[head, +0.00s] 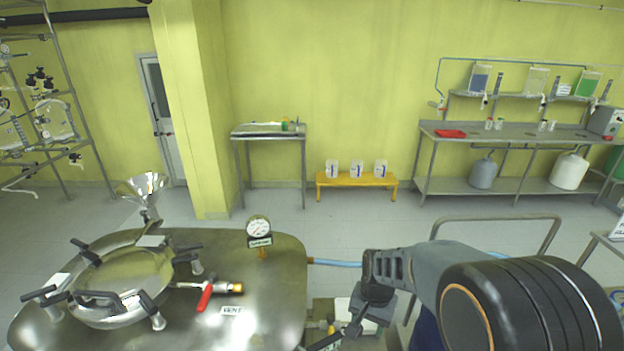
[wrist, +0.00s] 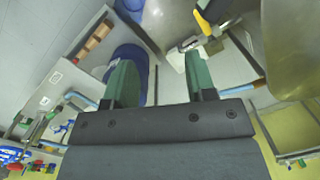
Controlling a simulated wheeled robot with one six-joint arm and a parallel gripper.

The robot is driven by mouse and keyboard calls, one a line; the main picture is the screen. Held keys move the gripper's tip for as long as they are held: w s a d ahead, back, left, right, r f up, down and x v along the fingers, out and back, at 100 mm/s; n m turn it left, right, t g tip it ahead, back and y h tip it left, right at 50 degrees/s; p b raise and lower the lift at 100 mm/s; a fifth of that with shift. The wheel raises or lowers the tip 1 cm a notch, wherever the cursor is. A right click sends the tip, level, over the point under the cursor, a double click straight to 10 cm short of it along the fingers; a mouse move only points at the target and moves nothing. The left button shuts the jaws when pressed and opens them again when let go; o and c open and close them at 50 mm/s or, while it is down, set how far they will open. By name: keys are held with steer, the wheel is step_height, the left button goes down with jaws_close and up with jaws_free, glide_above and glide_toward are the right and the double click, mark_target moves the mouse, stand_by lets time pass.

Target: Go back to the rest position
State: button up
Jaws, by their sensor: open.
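My gripper shows in the wrist view (wrist: 160,80) with its two green fingers spread apart and nothing between them. In the head view, my dark grey arm comes in from the lower right, and its wrist end is just right of the steel reactor top (head: 270,290). The fingers themselves are hard to make out in that view. The reactor top carries a round clamped lid (head: 125,272), a pressure gauge (head: 258,228), a valve with a red handle (head: 206,297) and a steel funnel (head: 146,187). A VENT label (head: 232,310) lies near the valve.
A metal rail (head: 500,219) stands behind my arm, and a blue hose (head: 335,263) runs from the reactor towards it. A yellow bench (head: 357,181) with white containers, a small steel table (head: 269,131) and a long workbench (head: 515,140) line the far wall. Open floor lies between.

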steer(key=s+d+r+n+t, duration=0.1)
steer(key=s+r+n+t, duration=0.1)
steer(key=s+r, duration=0.2)
steer(key=s+d+r+n+t, duration=0.2)
steer(key=s+r, duration=0.3)
steer(key=r, duration=0.4)
steer(key=shift+d+r+n+t+h, duration=0.15)
steer(key=shift+r+n+t+h, duration=0.15)
steer(key=shift+n+t, duration=0.25)
steer(key=shift+r, duration=0.4)
steer(key=shift+c, duration=0.3)
